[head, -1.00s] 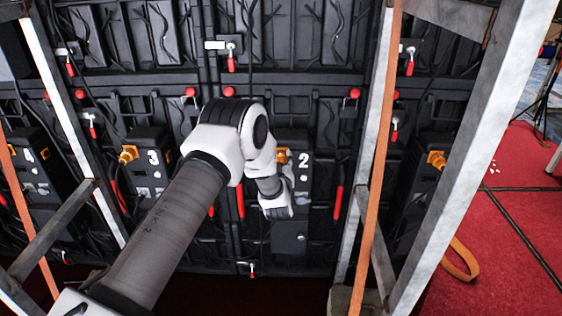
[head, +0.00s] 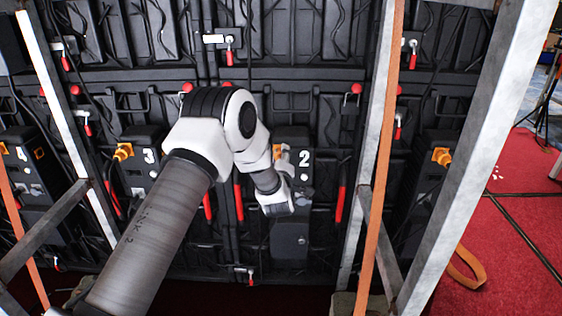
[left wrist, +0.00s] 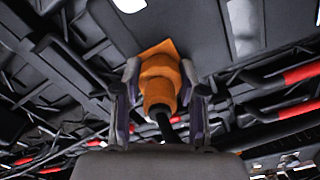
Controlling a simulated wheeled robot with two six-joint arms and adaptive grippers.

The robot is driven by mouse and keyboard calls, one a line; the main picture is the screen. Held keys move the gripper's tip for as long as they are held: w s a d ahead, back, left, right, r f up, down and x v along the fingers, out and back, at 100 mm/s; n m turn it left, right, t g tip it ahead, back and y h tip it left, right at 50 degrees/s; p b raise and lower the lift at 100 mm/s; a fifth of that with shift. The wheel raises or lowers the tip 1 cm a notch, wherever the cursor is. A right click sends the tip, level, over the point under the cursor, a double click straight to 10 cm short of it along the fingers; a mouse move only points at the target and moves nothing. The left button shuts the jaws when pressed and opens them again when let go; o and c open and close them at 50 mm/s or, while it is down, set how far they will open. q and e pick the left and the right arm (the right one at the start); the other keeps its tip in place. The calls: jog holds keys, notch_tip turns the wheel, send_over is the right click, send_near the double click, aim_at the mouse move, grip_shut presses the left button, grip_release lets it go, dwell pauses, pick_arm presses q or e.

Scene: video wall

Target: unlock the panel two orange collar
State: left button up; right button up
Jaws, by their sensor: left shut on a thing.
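The orange collar of panel two (head: 277,151) shows just left of the white number 2 in the head view, partly hidden by my arm and hand. In the left wrist view the orange collar (left wrist: 160,82) sits on its square orange base, with a black cable coming out toward me. My left gripper (left wrist: 161,92) has one finger on each side of the collar and is shut on it. In the head view my left gripper (head: 283,163) is small and partly hidden beside panel two's box. My right gripper is not in view.
Other orange connectors are at panel three (head: 123,151), panel four (head: 40,153) and a panel at the right (head: 441,156). A metal upright (head: 470,150) and an orange strap (head: 385,130) stand right of panel two. Red-handled latches (head: 341,203) dot the wall.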

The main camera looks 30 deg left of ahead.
pick_arm(q)
jog(key=shift+n, duration=0.3)
jog(key=o, duration=1.1)
jog(key=shift+o, duration=0.2)
jog(key=v, duration=1.2)
jog(key=shift+f, duration=0.1)
